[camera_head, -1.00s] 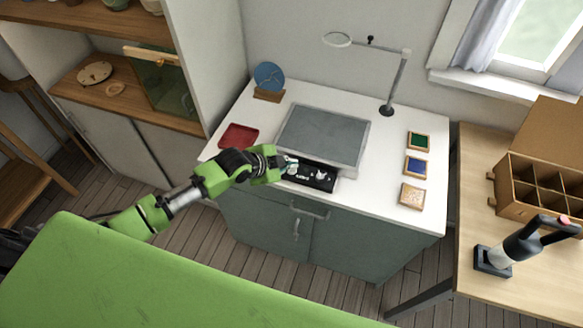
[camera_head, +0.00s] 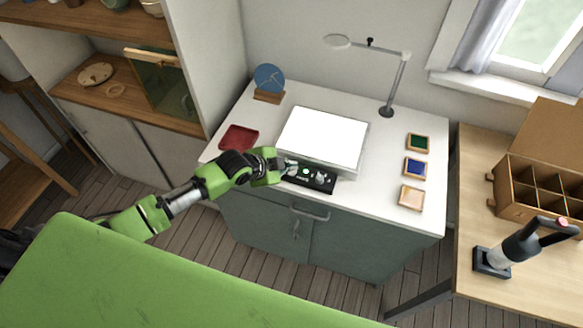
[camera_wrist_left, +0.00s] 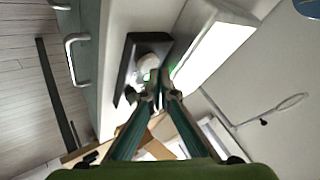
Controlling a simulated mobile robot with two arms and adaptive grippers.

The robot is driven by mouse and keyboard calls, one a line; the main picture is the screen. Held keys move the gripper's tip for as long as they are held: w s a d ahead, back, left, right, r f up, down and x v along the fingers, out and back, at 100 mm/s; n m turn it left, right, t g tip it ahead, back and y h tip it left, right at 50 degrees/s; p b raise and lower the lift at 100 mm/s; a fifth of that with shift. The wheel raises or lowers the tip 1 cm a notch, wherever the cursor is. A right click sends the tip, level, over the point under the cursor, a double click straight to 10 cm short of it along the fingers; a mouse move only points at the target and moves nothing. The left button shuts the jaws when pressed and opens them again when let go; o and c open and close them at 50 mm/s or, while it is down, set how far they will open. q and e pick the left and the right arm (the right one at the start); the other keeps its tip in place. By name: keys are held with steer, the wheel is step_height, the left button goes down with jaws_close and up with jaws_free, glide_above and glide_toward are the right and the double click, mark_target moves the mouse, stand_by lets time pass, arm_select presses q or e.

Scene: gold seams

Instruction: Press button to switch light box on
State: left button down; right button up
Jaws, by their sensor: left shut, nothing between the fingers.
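The light box (camera_head: 322,138) lies on the white cabinet top, and its panel glows bright white. It also shows in the left wrist view (camera_wrist_left: 212,50). Its black control panel (camera_head: 318,184) sits at its front edge and has a green-lit button (camera_head: 305,171) and small pale pieces. My left gripper (camera_head: 290,166) is shut and empty at the panel's left end. In the left wrist view its fingertips (camera_wrist_left: 158,84) are close to the green glow on the panel (camera_wrist_left: 133,62); whether they touch the button I cannot tell. My right gripper is not in view.
A red tray (camera_head: 239,138) and a blue disc on a stand (camera_head: 269,80) are left of the light box. A magnifier lamp (camera_head: 390,85) stands behind right. Several small framed colour tiles (camera_head: 415,168) lie right. A wooden table (camera_head: 530,285) stands at far right.

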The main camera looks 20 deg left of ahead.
arm_select(q)
steer(key=shift+r, duration=0.2)
step_height(320, 180, up, 6)
steer(key=p, duration=0.6)
steer(key=shift+f, duration=0.15)
steer(key=c, duration=2.8)
jaws_free()
